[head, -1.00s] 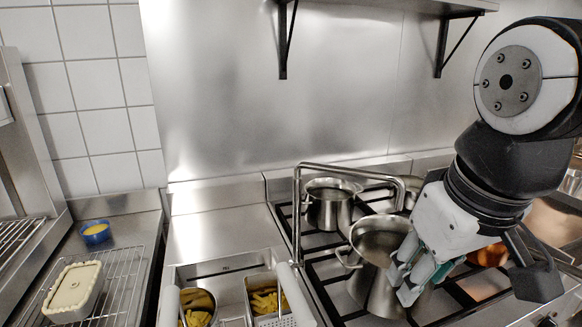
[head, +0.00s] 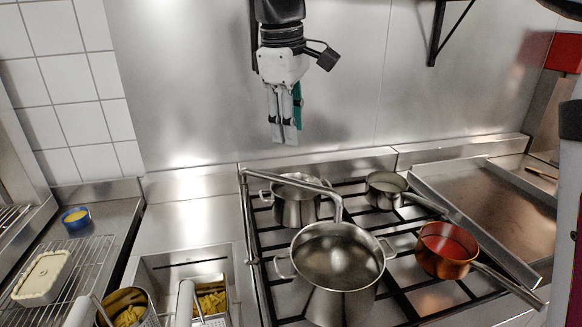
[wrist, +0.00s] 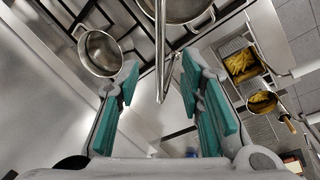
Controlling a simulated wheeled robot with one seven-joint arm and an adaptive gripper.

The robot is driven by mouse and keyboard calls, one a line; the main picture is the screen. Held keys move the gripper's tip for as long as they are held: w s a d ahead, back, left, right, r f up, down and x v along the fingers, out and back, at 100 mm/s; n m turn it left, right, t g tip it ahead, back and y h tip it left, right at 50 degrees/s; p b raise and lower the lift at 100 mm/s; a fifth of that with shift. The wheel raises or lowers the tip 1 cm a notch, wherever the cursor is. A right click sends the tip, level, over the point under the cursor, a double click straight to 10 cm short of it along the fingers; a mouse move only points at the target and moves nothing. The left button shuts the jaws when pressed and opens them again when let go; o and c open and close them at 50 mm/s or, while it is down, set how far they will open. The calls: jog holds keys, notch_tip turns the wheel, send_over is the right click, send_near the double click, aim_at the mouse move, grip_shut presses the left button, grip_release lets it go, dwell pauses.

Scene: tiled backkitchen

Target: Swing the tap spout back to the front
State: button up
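The tap is a thin metal pipe. Its post (head: 251,235) rises at the left edge of the hob, and its spout (head: 290,180) runs right over the burners, its downturned end above the large steel pot (head: 338,262). My gripper (head: 284,141) points down near the steel back wall, above the spout in the picture and apart from it. In the wrist view the fingers (wrist: 160,72) are spread with nothing held, and a metal pipe (wrist: 160,45), apparently the spout, shows between them. I cannot tell its exact distance from the fingertips.
A saucepan (head: 385,189) and a copper pan (head: 446,249) stand to the right, handles pointing right. Fryer baskets with fries (head: 209,304) are at front left. A shelf bracket (head: 440,35) is on the wall.

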aim_at(297, 182)
jog(key=f, duration=0.4)
jog(key=w+f+p, duration=0.1)
jog(key=f, duration=0.3)
jog(key=w+d+f, duration=0.1)
jog(key=f, duration=0.3)
jog(key=shift+d+f+p, duration=0.1)
jog(key=shift+p, duration=0.25)
grip_shut()
